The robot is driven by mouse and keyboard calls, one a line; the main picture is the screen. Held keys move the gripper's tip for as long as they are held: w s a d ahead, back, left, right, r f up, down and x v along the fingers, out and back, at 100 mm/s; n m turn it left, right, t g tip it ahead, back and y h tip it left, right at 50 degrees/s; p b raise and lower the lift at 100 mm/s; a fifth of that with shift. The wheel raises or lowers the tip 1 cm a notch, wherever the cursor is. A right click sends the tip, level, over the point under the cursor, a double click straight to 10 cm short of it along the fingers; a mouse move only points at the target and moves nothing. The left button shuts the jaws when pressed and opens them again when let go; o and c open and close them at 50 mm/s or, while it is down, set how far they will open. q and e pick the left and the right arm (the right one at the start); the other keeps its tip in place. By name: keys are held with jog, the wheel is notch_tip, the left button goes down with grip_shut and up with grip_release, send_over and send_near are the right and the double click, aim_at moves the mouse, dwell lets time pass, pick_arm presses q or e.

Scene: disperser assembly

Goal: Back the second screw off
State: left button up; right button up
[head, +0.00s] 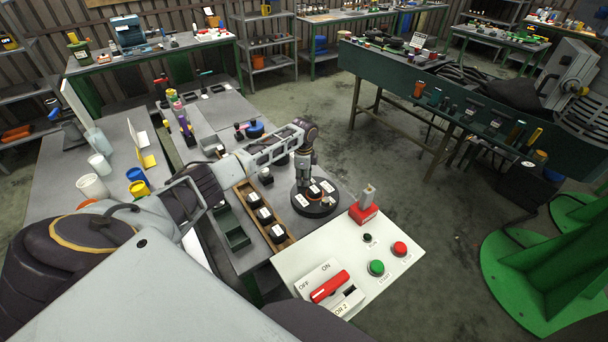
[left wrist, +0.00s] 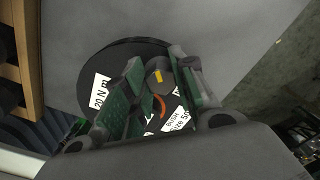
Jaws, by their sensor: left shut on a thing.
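My left gripper (head: 306,181) reaches straight down over a round black disc (head: 316,208) with white labels, on the grey bench. In the left wrist view its green-padded fingers (left wrist: 158,92) are shut on a dark round-headed part with a yellow mark (left wrist: 159,76), which looks like a screw. An orange curved strip (left wrist: 160,105) shows just below that head. The disc (left wrist: 105,62) lies underneath, with labels reading "20 N" and "BUSH". The lower part of the held piece is hidden, so I cannot tell how deep it sits. My right gripper is not in view.
A wooden tray (head: 247,188) with labelled black parts and a green bin (head: 236,240) stand left of the disc. A red-based grey fixture (head: 364,207) stands at the right. A white control panel (head: 335,262) with a red switch and green and red buttons lies in front.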

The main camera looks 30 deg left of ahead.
pick_arm(q)
jog(key=n+p, duration=0.1)
jog(key=n, duration=0.2)
jog(key=shift+n, duration=0.4)
jog(key=shift+s+d+n, duration=0.1)
jog(key=shift+n, duration=1.6)
jog(key=o, duration=1)
jog(key=shift+r, duration=0.15)
jog(key=shift+r, duration=3.9)
